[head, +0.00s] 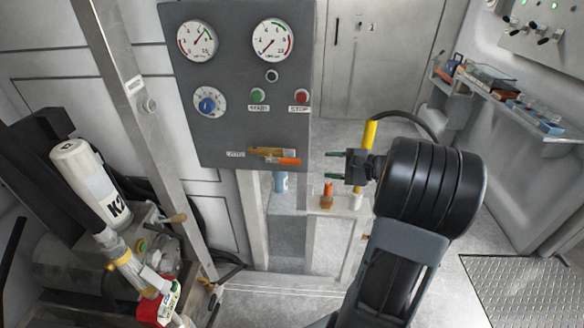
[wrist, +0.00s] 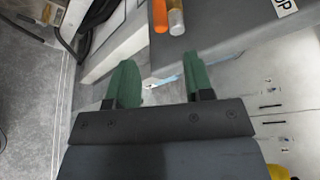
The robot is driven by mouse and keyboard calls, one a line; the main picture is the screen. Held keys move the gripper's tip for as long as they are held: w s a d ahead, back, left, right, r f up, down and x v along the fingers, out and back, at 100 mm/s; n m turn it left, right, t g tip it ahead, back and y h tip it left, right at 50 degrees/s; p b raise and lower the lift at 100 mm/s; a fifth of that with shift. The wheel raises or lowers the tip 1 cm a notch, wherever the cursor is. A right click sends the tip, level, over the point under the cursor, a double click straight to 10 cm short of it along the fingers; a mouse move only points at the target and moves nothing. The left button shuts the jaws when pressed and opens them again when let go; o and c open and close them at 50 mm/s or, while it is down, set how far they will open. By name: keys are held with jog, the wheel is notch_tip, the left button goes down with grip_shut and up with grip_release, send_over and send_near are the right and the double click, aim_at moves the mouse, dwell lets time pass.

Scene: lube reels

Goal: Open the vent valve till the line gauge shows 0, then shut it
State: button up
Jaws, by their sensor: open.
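The vent valve (head: 262,152) is a brass-yellow body low on the dark grey panel, beside a small label. Its orange handle (head: 288,161) lies roughly level, pointing right; its end also shows at the top of the wrist view (wrist: 159,15). Two round white gauges sit at the panel's top: the left gauge (head: 197,40) has its needle up to the right, the right gauge (head: 272,40) has its needle down to the left. Their captions are too small to read. My gripper (head: 330,167) is open and empty, right of the handle and apart from it; its green fingers (wrist: 160,62) show in the wrist view.
The panel also bears a blue knob (head: 207,102), a green button (head: 258,96) and a red button (head: 300,96). An orange-capped bottle (head: 327,195) stands on a ledge below my gripper. A white cylinder (head: 90,185) and pump gear are at left. A shelf (head: 500,92) holds items at right.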

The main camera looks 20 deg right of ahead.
aim_at(300, 162)
jog(key=x, duration=1.2)
jog(key=shift+w+a, duration=0.25)
jog(key=shift+w, duration=0.05)
jog(key=shift+c, duration=0.4)
jog(key=shift+f, duration=0.1)
grip_shut()
